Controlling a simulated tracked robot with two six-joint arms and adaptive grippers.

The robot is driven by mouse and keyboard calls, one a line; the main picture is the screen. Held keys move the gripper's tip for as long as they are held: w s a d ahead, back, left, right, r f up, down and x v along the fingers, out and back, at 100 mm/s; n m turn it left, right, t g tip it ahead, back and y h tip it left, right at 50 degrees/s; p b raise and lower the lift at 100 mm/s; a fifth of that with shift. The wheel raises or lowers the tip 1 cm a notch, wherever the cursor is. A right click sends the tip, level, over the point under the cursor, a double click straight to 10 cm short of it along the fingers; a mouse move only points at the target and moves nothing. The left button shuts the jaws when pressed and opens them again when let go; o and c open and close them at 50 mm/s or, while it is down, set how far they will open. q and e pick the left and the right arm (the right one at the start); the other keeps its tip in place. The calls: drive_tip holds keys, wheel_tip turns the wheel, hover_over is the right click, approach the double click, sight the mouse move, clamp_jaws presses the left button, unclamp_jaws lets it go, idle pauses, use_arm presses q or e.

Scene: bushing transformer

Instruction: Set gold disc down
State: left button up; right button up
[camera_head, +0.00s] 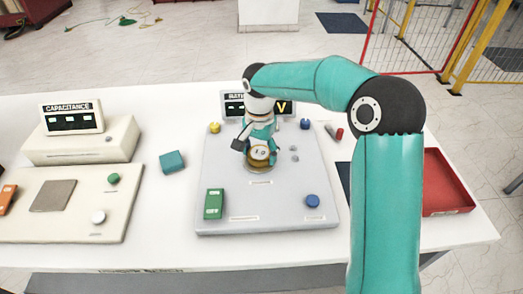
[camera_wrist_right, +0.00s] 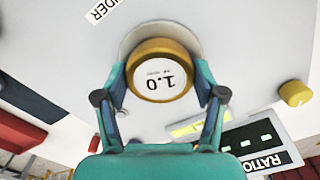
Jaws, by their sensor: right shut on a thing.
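The gold disc (camera_wrist_right: 162,70) has a white top face marked "1.0". My right gripper (camera_wrist_right: 160,78) is shut on its sides, with one finger on each side in the wrist view. In the head view the disc (camera_head: 260,154) shows between the fingers of my right gripper (camera_head: 259,149), over the middle of the grey board (camera_head: 231,170). A pale round rim (camera_wrist_right: 130,42) shows behind the disc in the wrist view. I cannot tell whether the disc touches it. My left gripper is not in view.
The board bears a green switch block (camera_head: 214,204), a blue knob (camera_head: 312,201), a yellow knob (camera_head: 214,127) and a ratio display (camera_head: 234,105) at its back. A teal block (camera_head: 172,162) lies left of it. A red tray (camera_head: 447,182) stands at the right, partly behind my arm.

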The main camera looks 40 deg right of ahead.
sight(260, 153)
drive_tip(key=o, duration=1.4)
wheel_tip(260, 153, up, 12)
drive_tip(key=shift+r, duration=0.1)
